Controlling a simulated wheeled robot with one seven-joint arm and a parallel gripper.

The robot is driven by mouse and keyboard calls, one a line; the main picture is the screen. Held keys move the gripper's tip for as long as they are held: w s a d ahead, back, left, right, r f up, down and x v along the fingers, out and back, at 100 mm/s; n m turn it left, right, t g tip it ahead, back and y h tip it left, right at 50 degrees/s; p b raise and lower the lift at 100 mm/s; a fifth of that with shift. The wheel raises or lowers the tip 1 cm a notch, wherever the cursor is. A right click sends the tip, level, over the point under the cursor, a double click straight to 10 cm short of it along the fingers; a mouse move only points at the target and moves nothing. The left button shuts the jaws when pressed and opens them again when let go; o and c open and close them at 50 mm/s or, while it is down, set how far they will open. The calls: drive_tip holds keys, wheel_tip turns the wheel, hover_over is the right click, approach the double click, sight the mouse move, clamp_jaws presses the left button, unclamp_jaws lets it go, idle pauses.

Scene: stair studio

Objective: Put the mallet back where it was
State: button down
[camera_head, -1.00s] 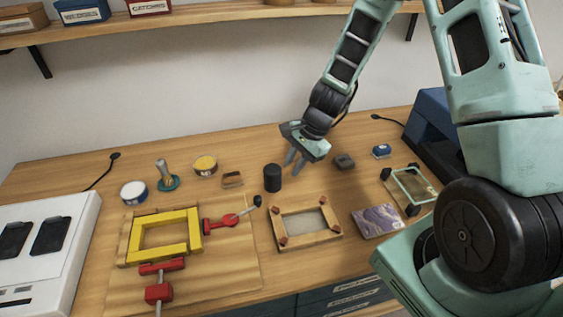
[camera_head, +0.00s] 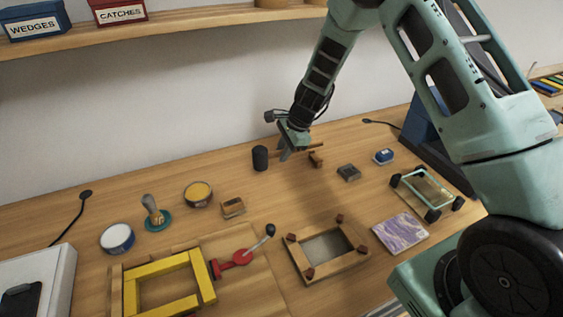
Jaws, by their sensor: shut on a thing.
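The mallet has a black cylindrical head (camera_head: 260,158) and a wooden handle (camera_head: 312,146). My gripper (camera_head: 284,154) is shut on the handle, with the head to its left and the handle end sticking out to its right. The mallet lies across the jaws, near the back of the bench. The grip itself is partly hidden behind my fingers, and I cannot tell whether the mallet touches the bench. A small brown wooden block (camera_head: 317,160) is just below the handle end in the picture.
A dark grey block (camera_head: 348,172) and a blue tin (camera_head: 383,156) stand to the right. A wooden frame (camera_head: 328,250) and a red clamp (camera_head: 240,257) lie in front. A small wooden box (camera_head: 232,208) and yellow tin (camera_head: 198,194) stand to the left.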

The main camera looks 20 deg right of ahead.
drive_tip(key=shift+f+p, duration=0.3)
drive_tip(key=shift+f, duration=1.85)
drive_tip(key=shift+f, duration=0.25)
drive_tip(key=c, duration=1.3)
unclamp_jaws()
drive_tip(key=shift+r, duration=0.1)
